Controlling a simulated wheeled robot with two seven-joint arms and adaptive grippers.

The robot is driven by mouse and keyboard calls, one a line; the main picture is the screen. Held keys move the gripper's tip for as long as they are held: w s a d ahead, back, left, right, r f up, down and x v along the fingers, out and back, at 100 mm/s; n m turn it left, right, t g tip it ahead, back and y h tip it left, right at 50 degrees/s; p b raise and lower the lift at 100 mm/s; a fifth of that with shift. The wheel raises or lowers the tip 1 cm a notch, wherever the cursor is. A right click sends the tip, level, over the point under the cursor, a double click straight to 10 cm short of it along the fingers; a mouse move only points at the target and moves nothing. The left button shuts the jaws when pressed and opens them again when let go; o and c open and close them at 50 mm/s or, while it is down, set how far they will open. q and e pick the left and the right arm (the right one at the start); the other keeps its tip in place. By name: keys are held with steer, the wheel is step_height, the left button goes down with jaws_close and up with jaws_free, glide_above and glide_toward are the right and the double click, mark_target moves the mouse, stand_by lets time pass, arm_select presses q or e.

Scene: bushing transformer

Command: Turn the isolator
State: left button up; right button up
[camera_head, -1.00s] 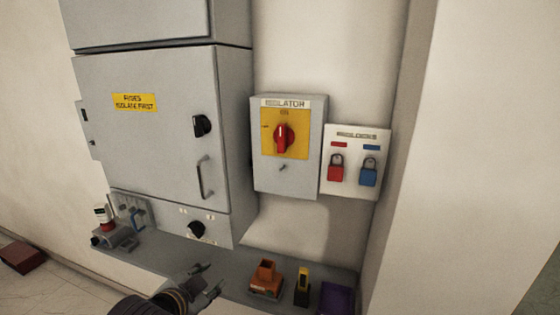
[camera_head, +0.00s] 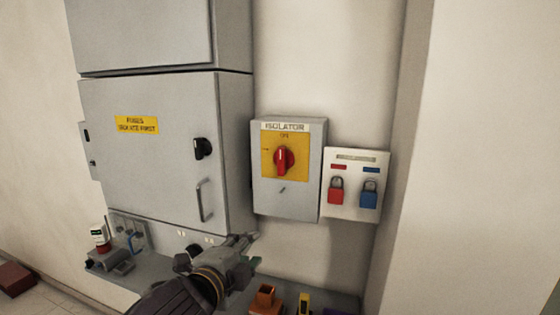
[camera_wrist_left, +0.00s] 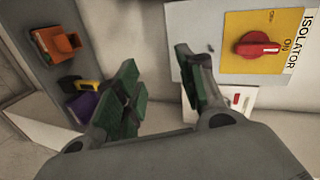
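The isolator (camera_head: 263,199) is a grey wall box with a yellow plate and a red rotary handle (camera_head: 284,160). The handle stands roughly upright, near the ON mark at the top of the plate. In the left wrist view the red handle (camera_wrist_left: 257,45) is at the upper right, beyond my fingers. My left gripper (camera_head: 255,247) is below and left of the isolator, apart from it. In the left wrist view my left gripper (camera_wrist_left: 165,85) has its fingers spread with nothing between them. My right gripper is not in view.
A lock board (camera_head: 352,208) with red and blue padlocks hangs right of the isolator. A grey fuse cabinet (camera_head: 150,165) with a handle stands left. On the shelf below are an orange device (camera_head: 265,300), a yellow-black tool (camera_head: 304,302) and a purple item (camera_wrist_left: 83,106).

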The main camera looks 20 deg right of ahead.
arm_select(q)
steer(key=s+d+r+m+t+h, duration=0.1)
steer(key=s+d+r+m+h, duration=0.1)
steer(key=d+r+m, duration=0.7)
steer(key=w+a+r+m+t, duration=0.1)
steer(key=w+a+r+m, duration=0.2)
steer(key=m, duration=0.8)
steer(key=shift+w+a+r+t, duration=0.4)
steer(key=shift+a+r, duration=0.7)
steer(key=shift+r, duration=0.4)
steer(key=shift+w, duration=0.1)
steer(key=p, duration=0.2)
glide_toward(280, 160)
steer(key=shift+x, duration=0.95)
steer(key=shift+p+x, duration=0.65)
steer(key=shift+x, duration=2.1)
steer(key=shift+p+x, duration=0.3)
steer(key=shift+x, duration=0.9)
